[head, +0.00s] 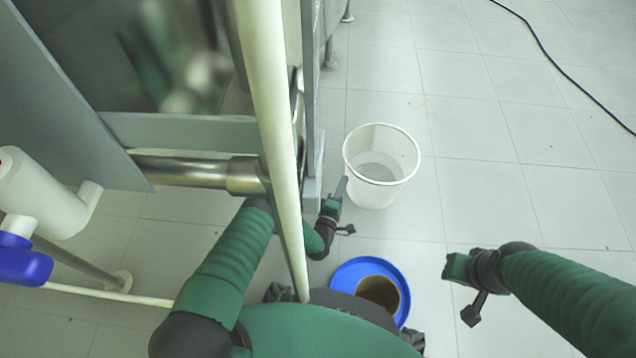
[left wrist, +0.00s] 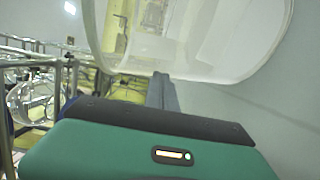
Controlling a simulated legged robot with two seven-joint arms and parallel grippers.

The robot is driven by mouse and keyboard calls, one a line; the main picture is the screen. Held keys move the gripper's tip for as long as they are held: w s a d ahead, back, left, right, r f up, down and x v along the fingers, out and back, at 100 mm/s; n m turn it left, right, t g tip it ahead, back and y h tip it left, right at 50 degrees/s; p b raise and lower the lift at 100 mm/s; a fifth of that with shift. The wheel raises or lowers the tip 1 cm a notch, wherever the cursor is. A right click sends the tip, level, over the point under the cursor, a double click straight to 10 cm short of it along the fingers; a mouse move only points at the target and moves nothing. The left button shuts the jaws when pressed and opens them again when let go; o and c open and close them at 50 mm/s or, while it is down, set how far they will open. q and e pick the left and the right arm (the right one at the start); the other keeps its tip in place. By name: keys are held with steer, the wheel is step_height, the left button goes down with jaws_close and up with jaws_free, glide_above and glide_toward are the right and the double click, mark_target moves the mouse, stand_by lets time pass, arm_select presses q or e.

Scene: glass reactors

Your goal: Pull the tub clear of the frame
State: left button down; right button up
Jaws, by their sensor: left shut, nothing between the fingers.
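The tub (head: 375,192) is a white, translucent, open round bucket standing upright on the tiled floor, just right of the grey frame post (head: 309,90) in the head view. My left gripper (head: 341,188) is shut and empty, with its fingertips close to the tub's lower left side. In the left wrist view the tub (left wrist: 130,58) fills the top, and the shut fingers (left wrist: 161,82) point at its near edge. I cannot tell whether they touch it. My right gripper (head: 455,268) is apart from the tub, at lower right; its fingers are not clear.
A blue round rim (head: 345,275) with a brown inside lies near my body, below the tub. A pale upright pole (head: 272,120) crosses in front of my left arm. A black cable (head: 560,70) runs over the floor at upper right. The floor right of the tub is clear.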

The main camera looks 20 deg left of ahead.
arm_select(q)
steer(key=w+d+b, duration=0.1)
steer(key=d, duration=0.6)
steer(key=shift+w+d+b, duration=0.3)
steer(key=shift+w+b, duration=0.05)
steer(key=shift+b, duration=0.05)
steer(key=shift+s+r, duration=0.1)
